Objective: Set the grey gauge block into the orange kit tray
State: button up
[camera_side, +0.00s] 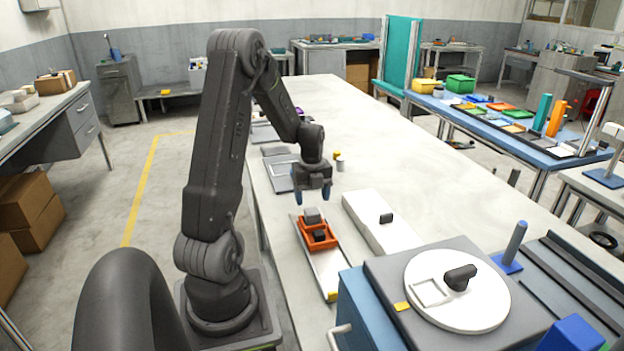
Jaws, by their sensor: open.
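The orange kit tray (304,238) sits on a pale narrow board in front of my arm. A grey block (312,215), which looks like the gauge block, stands at the tray's far end, its top above the rim. I cannot tell whether it is seated in the tray or stands just behind it.
A white round plate (455,292) with a dark knob stands on a fixture at the front right. The table beyond my gripper is mostly clear.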

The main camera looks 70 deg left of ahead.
aim_at(312, 211)
notch_tip(312, 211, up, 6)
jog(key=w+d+r+n+t+y, duration=0.1)
jog(key=d+r+n, duration=0.35)
jog(key=d, duration=0.35)
jog(key=w+d+r+n+t, duration=0.1)
jog(key=w+d+r+n, duration=0.15)
jog(key=d+r, duration=0.45)
jog(key=s+d+n+t, duration=0.1)
jog(key=s+d+n, duration=0.2)
jog(key=d, duration=0.3)
jog(key=s+d+n+t, duration=0.1)
jog(key=s+d+n, duration=0.2)
jog(key=d, duration=0.3)
jog(key=s+d+r+n+t+h, duration=0.1)
jog(key=s+d+n, duration=0.2)
jog(key=d+n, duration=0.2)
jog(key=shift+d+t, duration=0.3)
jog(key=shift+d, duration=0.15)
